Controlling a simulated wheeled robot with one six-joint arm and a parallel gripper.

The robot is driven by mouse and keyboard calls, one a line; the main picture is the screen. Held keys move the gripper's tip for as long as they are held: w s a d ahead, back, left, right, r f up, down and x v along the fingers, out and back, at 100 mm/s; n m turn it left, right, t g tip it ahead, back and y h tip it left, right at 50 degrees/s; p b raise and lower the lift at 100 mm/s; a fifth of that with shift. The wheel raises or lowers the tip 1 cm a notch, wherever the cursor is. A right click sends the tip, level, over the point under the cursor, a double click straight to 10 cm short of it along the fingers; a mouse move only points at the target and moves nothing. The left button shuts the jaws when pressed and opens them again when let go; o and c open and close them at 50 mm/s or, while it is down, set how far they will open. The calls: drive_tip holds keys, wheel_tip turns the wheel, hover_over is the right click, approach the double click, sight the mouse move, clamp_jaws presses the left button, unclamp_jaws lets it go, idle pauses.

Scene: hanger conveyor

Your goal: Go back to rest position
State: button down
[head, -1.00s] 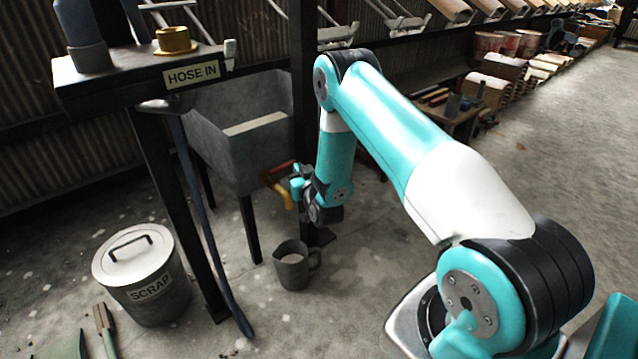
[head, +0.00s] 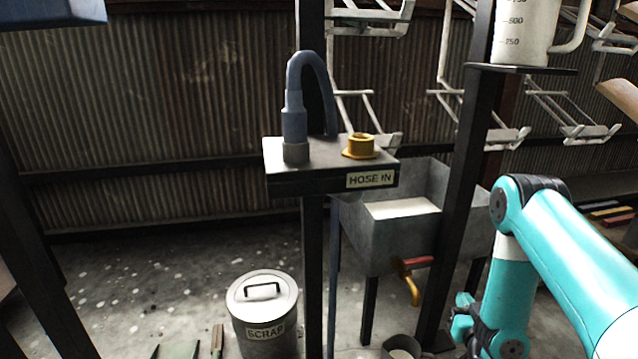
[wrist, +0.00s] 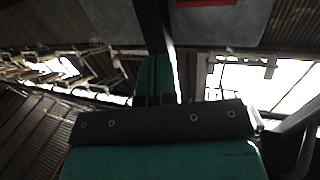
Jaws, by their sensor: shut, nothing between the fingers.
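My arm (head: 567,262) enters the head view from the right, bent at the elbow, its lower link hanging down. My gripper's end (head: 464,322) is low at the right, beside a dark post and right of the sink's yellow tap. In the wrist view my gripper (wrist: 160,98) points up toward the roof, its fingers shut with nothing between them.
A metal sink (head: 372,240) with a yellow tap (head: 412,290) stands left of my arm. A grey jug (head: 402,345) is on the floor below. The HOSE IN stand (head: 285,185) and a SCRAP bin (head: 262,330) are further left. White hanger frames (head: 500,138) hang behind.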

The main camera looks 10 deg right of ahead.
drive_tip(key=w+a+r+g+y+p, duration=0.1)
drive_tip(key=w+a+r+g+y, duration=0.35)
drive_tip(key=a+r, duration=0.45)
drive_tip(key=s+a+r+n+g+y, duration=0.3)
drive_tip(key=s+a+r+g, duration=0.15)
drive_tip(key=a+r, duration=0.55)
drive_tip(key=s+a+r+n+g+p, duration=0.1)
drive_tip(key=s+a+r+n+g, duration=0.2)
drive_tip(key=s, duration=0.6)
drive_tip(key=s+a+r+n+g, duration=0.1)
drive_tip(key=s+r+n+g, duration=0.1)
drive_tip(key=s+r, duration=0.5)
drive_tip(key=s+a+r+n+g+p, duration=0.1)
drive_tip(key=s+a+r+n+g, duration=0.15)
drive_tip(key=s, duration=0.85)
wheel_tip(320, 180, up, 38)
drive_tip(key=p, duration=3.8)
drive_tip(key=shift+w+f+m+g+y, duration=0.25)
drive_tip(key=shift+m+g+y, duration=0.1)
drive_tip(key=shift+m, duration=0.1)
drive_tip(key=shift+a, duration=0.1)
drive_tip(key=shift+f, duration=0.1)
